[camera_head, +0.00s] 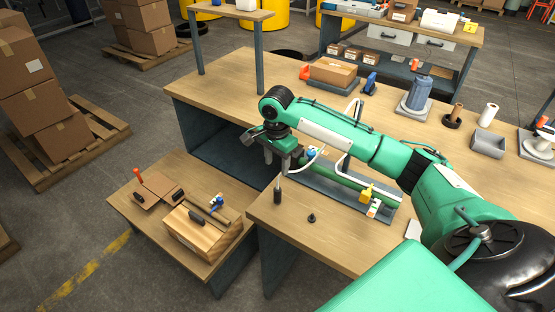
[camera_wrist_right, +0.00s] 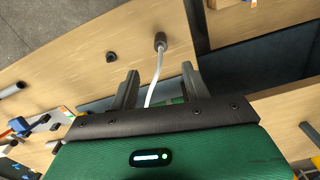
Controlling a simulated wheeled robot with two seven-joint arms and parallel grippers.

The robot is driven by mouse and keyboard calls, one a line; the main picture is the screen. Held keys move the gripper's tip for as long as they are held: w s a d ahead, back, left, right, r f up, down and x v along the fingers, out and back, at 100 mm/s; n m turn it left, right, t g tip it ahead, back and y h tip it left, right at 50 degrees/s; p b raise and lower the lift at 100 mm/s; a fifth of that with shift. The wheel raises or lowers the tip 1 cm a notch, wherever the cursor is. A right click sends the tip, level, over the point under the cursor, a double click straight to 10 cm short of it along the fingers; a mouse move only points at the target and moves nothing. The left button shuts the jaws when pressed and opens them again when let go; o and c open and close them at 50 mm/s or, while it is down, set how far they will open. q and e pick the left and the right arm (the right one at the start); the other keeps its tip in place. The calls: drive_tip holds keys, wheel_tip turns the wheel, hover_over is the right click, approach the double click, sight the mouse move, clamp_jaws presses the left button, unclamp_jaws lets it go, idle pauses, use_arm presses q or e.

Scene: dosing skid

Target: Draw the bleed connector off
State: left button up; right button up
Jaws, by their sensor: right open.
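A small dark upright piece with a thin stem (camera_head: 277,194), which may be the bleed connector, stands near the left edge of the bench. In the right wrist view a dark round end (camera_wrist_right: 160,40) has a white hose (camera_wrist_right: 154,80) running from it between my fingers. My right gripper (camera_head: 268,158) is open, its two fingers apart near this piece; it also shows in the right wrist view (camera_wrist_right: 160,72). I cannot tell whether the hose touches a finger. The skid's green pipe (camera_head: 345,182), blue valve (camera_head: 311,153) and yellow valve (camera_head: 366,191) lie right of the gripper. My left gripper is not in view.
A small black cap (camera_head: 311,218) sits on the bench (camera_head: 300,245). A lower table (camera_head: 140,215) at the left holds a wooden block (camera_head: 203,232) and small parts. My right arm crosses over the skid. A cardboard box (camera_head: 334,71) and a blue-grey canister (camera_head: 419,94) stand behind.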

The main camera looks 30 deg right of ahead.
sight(278, 187)
wheel_tip(278, 187, down, 14)
drive_tip(key=shift+d+r+p, duration=0.15)
drive_tip(key=shift+r+p, duration=0.1)
drive_tip(key=shift+p, duration=0.75)
drive_tip(key=c, duration=1.1)
drive_tip(key=shift+o, duration=0.2)
drive_tip(key=shift+r+p, duration=2.4)
drive_tip(key=shift+p, duration=0.65)
